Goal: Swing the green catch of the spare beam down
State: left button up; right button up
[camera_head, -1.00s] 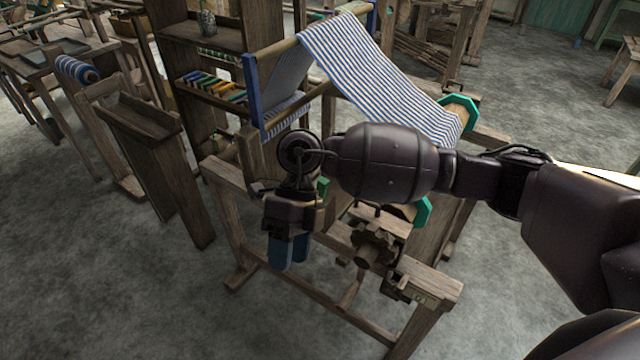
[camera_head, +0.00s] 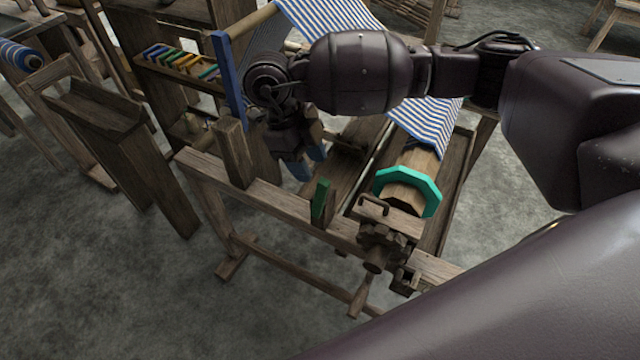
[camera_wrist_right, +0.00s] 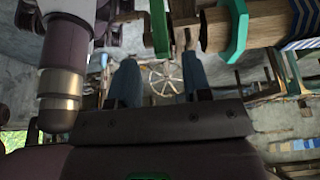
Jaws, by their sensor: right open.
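The green catch (camera_head: 321,200) stands upright on the side rail of the loom in the head view, left of the beam end with the teal flange (camera_head: 433,196). In the right wrist view the green catch (camera_wrist_right: 159,28) is a long bar at the top, just beyond the fingertips and roughly between them. My right gripper (camera_head: 309,163) is open with blue fingers, behind and slightly left of the catch in the head view. It shows empty in the right wrist view (camera_wrist_right: 161,75). I cannot tell for sure which beam is the spare one. My left gripper is out of view.
A wooden post (camera_head: 234,153) rises from the rail at left. Striped cloth (camera_head: 428,119) runs to the flanged beam. The floor in front of the rail is clear.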

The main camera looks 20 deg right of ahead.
aim_at(318, 183)
jog(key=x, duration=0.7)
jog(key=shift+f, duration=0.1)
grip_shut()
